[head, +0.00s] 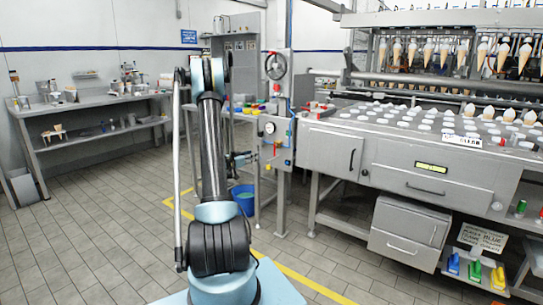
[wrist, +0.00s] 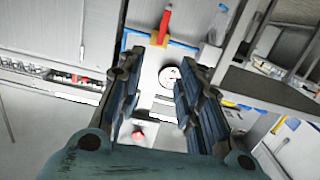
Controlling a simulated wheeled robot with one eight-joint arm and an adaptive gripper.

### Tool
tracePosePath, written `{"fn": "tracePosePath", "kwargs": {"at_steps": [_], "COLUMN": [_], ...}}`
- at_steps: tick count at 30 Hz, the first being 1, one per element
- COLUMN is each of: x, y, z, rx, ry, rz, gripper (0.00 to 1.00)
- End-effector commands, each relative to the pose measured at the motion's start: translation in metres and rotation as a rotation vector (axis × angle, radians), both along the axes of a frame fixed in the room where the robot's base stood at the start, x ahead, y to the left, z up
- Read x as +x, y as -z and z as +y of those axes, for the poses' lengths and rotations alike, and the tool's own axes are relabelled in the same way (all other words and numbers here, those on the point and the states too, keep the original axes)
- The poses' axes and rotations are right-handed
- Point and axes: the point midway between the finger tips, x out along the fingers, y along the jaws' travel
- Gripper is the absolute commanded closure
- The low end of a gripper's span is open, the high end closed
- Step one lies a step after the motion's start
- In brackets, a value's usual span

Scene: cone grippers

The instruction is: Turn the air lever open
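A red lever (wrist: 165,24) on a brass-coloured fitting shows at the top of the wrist view, on a pale panel (wrist: 150,78) with a round white gauge (wrist: 169,76). In the head view the panel stands on a grey post left of the big machine, with the gauge (head: 269,128) on it; small red parts there are too small to tell apart. My gripper (wrist: 158,92) is open and empty, its dark fingers on either side of the gauge in the wrist view, and the lever is beyond the fingertips. In the head view my gripper (head: 240,159) is close to the panel's left side.
A handwheel (head: 275,65) sits above the panel. A blue bucket (head: 243,198) stands on the floor below. The cone machine (head: 400,150) fills the right side. A side table (head: 85,103) stands at the left wall, with open floor before it. A red knob (wrist: 138,134) shows between the fingers.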

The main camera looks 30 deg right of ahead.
Motion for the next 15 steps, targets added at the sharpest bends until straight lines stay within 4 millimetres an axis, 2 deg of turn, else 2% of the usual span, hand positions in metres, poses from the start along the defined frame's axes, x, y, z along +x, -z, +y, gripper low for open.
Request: {"fn": "tracePosePath", "kwargs": {"at_steps": [1, 6, 15], "x": [0.003, 0.01, 0.015], "y": [0.01, 0.029, 0.038], "z": [-0.005, -0.016, -0.028], "rx": [-0.014, -0.053, -0.069], "ry": [0.0, -0.005, -0.009], "rz": [-0.015, -0.056, -0.076], "gripper": [0.67, 0.67, 0.67]}}
